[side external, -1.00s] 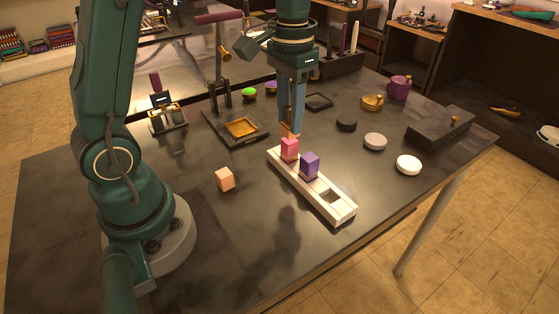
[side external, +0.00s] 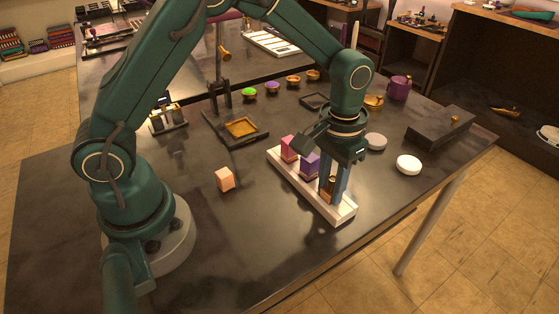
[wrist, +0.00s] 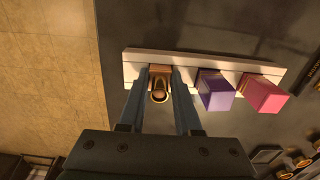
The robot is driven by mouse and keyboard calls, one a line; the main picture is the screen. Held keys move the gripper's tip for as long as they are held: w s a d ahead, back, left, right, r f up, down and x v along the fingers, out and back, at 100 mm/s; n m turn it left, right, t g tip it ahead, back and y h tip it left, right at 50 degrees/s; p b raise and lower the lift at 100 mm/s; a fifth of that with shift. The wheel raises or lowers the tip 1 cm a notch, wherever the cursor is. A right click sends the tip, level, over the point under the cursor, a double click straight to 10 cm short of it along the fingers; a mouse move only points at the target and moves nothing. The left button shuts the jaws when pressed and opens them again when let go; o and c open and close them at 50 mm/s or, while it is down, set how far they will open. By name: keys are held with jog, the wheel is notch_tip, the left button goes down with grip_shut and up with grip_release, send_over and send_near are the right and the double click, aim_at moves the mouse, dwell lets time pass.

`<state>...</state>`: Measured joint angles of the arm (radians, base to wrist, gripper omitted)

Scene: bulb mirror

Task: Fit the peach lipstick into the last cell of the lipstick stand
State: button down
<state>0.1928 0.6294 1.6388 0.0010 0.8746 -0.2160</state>
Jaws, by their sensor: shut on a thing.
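The lipstick stand (side external: 344,215) is a long pale bar on the dark table, also seen in the wrist view (wrist: 142,56). A pink lipstick (side external: 289,147) and a purple lipstick (side external: 309,161) stand in it; both show in the wrist view, purple (wrist: 215,93) and pink (wrist: 265,95). My gripper (side external: 333,192) points down at the stand's near-right cell, shut on a coppery-peach lipstick (wrist: 160,88) with a round gold part. It looks upright at that cell; the fingers partly hide it, and I cannot tell how deep it sits.
A separate peach block (side external: 225,179) lies on the table left of the stand. A dark tray with a gold square (side external: 240,127) is behind. The table in front of the stand is clear.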

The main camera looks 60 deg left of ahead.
jog(key=shift+f, duration=0.15)
jog(key=shift+s+f, duration=0.1)
jog(key=shift+f, duration=0.45)
jog(key=c, duration=0.6)
grip_release()
notch_tip(320, 180, up, 12)
jog(key=shift+r, duration=0.1)
jog(key=s+a+r+t, duration=0.3)
jog(key=s+a+r, duration=0.15)
jog(key=s, duration=0.25)
jog(key=s+a+f+t, duration=0.1)
jog(key=s+f+t, duration=0.1)
jog(key=s, duration=0.5)
jog(key=shift+a+t, duration=0.25)
jog(key=shift+t, duration=0.05)
jog(key=shift+s, duration=0.1)
